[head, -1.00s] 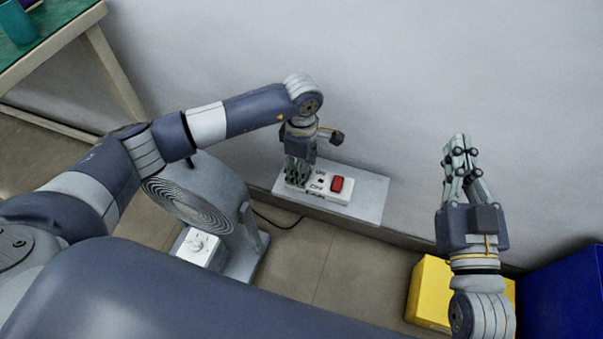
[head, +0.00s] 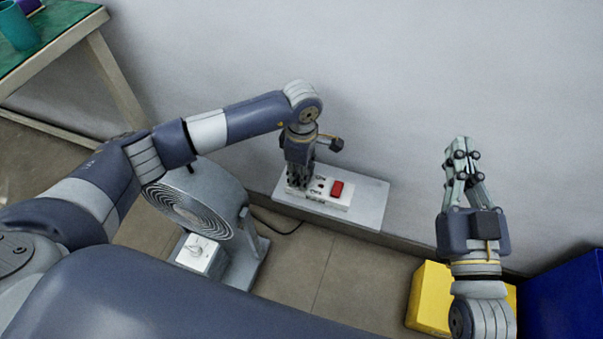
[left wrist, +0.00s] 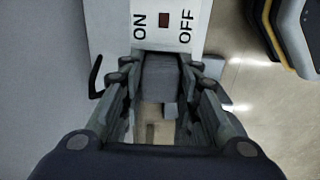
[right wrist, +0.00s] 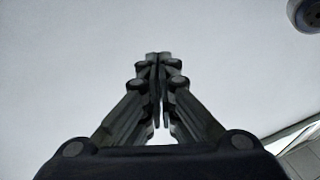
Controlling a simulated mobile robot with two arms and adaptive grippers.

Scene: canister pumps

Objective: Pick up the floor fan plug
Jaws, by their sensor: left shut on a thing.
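The floor fan plug (left wrist: 160,78) is a dark grey block at the end of the white socket box, below its ON and OFF lettering in the left wrist view. My left gripper (head: 298,186) is shut on it, with one finger on each side. The gripper hides the plug in the head view. The white socket box (head: 318,198) with a red switch (head: 336,189) sits on a grey ledge by the wall. My right gripper (head: 461,146) is shut and empty, raised in front of the wall. Its fingertips meet in the right wrist view (right wrist: 158,62).
The grey floor fan (head: 226,207) stands left of the socket, with a black cord (head: 277,230) on the floor. A yellow box (head: 428,298) and a blue bin (head: 563,295) are at the lower right. A green-topped table (head: 60,40) is at the upper left.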

